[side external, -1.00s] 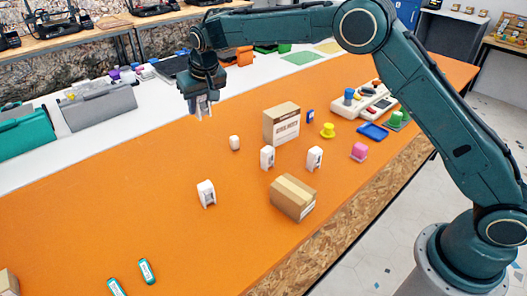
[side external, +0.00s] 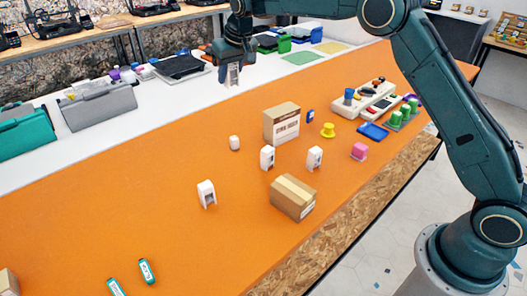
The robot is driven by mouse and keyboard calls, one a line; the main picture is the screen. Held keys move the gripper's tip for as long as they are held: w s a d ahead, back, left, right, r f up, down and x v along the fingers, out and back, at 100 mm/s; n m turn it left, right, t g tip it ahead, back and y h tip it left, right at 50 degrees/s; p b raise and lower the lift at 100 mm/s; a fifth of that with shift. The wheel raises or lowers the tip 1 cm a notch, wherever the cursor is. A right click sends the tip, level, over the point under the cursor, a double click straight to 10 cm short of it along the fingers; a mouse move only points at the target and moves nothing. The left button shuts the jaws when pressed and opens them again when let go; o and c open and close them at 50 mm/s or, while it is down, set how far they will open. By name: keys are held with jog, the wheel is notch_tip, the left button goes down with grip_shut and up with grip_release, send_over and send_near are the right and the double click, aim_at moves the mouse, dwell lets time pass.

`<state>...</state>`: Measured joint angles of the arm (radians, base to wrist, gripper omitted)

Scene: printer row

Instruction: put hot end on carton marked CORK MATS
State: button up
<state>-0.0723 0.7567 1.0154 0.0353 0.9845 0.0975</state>
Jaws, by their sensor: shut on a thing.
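My gripper (side external: 231,80) is at the top, high over the far side of the orange table. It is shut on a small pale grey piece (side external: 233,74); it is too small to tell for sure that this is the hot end. An upright brown carton (side external: 282,123) with a white printed label stands mid-table, right of and below the gripper in the picture. A lower taped carton (side external: 293,198) stands nearer. Another carton (side external: 8,283) shows partly at the lower left edge. I cannot read which one is marked CORK MATS.
The table's left middle is clear.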

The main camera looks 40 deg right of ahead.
jog(key=s+d+r, duration=0.2)
jog(key=d+r, duration=0.2)
jog(key=d, duration=0.5)
jog(key=s+d+r, duration=0.1)
jog(key=d+r, duration=0.3)
jog(key=d, duration=0.4)
send_over(277, 107)
jog(key=s, duration=0.2)
jog(key=shift+n, duration=0.3)
jog(key=f, duration=1.6)
jog(key=shift+w+f, duration=0.15)
jog(key=shift+w, duration=0.05)
jog(key=shift+f, duration=2.1)
jog(key=shift+f, duration=0.15)
jog(key=o, duration=1)
